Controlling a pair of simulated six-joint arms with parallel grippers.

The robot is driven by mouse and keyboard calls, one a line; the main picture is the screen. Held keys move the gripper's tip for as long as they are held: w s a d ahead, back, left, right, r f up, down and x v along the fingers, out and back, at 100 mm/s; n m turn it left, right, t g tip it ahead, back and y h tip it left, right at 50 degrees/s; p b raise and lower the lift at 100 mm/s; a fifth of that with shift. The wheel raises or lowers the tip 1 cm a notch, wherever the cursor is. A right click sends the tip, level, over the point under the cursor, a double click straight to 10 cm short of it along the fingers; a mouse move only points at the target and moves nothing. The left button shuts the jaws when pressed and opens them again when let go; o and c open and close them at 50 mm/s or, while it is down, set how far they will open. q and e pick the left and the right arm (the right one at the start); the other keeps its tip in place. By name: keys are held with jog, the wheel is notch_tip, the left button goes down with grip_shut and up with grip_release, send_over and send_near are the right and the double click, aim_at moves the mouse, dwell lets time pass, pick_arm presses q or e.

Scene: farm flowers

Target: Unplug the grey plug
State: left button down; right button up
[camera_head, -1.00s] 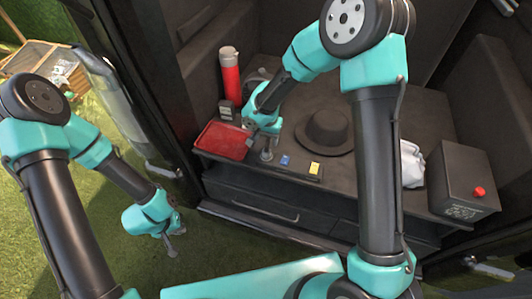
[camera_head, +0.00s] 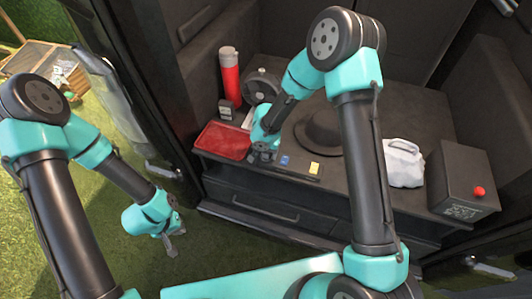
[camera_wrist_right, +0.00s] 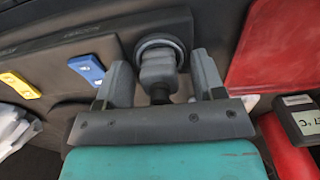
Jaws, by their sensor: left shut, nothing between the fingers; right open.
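The grey plug (camera_wrist_right: 158,68) sits in a round socket (camera_wrist_right: 160,42) on a dark panel (camera_wrist_right: 50,58), seen in the right wrist view. My right gripper (camera_wrist_right: 161,65) is open, with one finger on each side of the plug; small gaps show between fingers and plug. In the head view my right gripper (camera_head: 263,155) is low over the panel beside the blue plate, and its arm hides the plug. My left gripper (camera_head: 171,249) is shut and empty, low over the grass at the left.
Blue (camera_head: 284,160) and yellow (camera_head: 314,168) plates lie on the panel. A red tray (camera_head: 223,141), a red bottle (camera_head: 230,78), a dark hat (camera_head: 320,131), a white bag (camera_head: 402,165) and a black box with a red button (camera_head: 462,181) surround the arm.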

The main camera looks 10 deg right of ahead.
dwell(0.9)
grip_shut()
dwell(0.4)
jog(key=shift+r, duration=0.25)
jog(key=shift+r, duration=2.7)
